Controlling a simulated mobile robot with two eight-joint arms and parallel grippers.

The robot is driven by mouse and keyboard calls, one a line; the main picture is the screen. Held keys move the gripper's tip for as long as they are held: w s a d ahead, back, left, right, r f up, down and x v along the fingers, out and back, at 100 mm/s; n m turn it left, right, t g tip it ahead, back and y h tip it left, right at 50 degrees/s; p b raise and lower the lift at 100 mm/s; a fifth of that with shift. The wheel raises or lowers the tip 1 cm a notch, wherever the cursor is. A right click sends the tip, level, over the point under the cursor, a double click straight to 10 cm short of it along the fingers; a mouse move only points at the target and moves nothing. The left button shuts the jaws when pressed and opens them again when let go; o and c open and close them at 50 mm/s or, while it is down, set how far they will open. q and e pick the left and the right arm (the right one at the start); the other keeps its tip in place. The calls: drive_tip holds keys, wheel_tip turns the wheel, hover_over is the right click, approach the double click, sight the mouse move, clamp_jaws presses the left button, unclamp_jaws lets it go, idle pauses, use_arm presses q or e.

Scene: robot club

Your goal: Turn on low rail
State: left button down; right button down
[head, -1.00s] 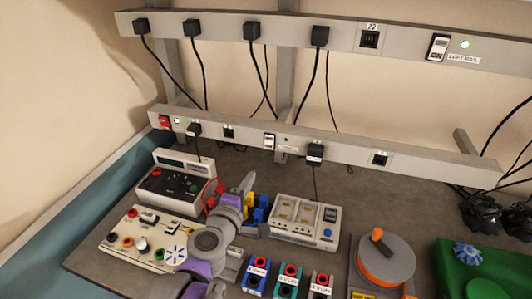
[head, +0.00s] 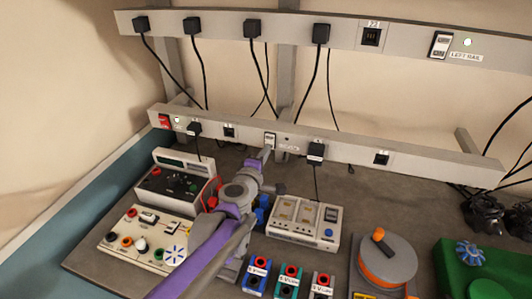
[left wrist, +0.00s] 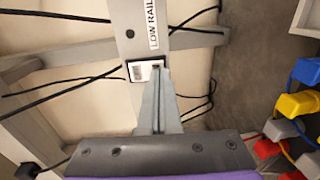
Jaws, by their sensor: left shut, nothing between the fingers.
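The low rail (head: 345,157) is the lower grey power strip across the back of the bench. Its white rocker switch (head: 270,139) sits near the middle, with a small dark indicator (head: 285,138) to its right. In the left wrist view the switch (left wrist: 146,71) shows below the LOW RAIL label (left wrist: 152,24). My left gripper (head: 264,154) is shut and empty, its tips at the switch's lower edge. In the left wrist view the fingertips (left wrist: 157,72) overlap one side of the switch; I cannot tell if they touch it. My right gripper is not in view.
The upper rail (head: 220,24) has a LEFT RAIL switch (head: 440,44) with a lit green light. Black plugs and hanging cables surround the rails. A power supply (head: 175,182), a grey box (head: 303,218) and an orange reel (head: 386,262) stand on the bench.

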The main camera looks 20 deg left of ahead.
use_arm(q)
drive_tip(key=shift+w, duration=0.3)
drive_tip(key=shift+w+f, duration=0.1)
drive_tip(key=shift+w, duration=0.1)
drive_tip(key=shift+s+f, duration=0.1)
drive_tip(key=shift+s, duration=0.05)
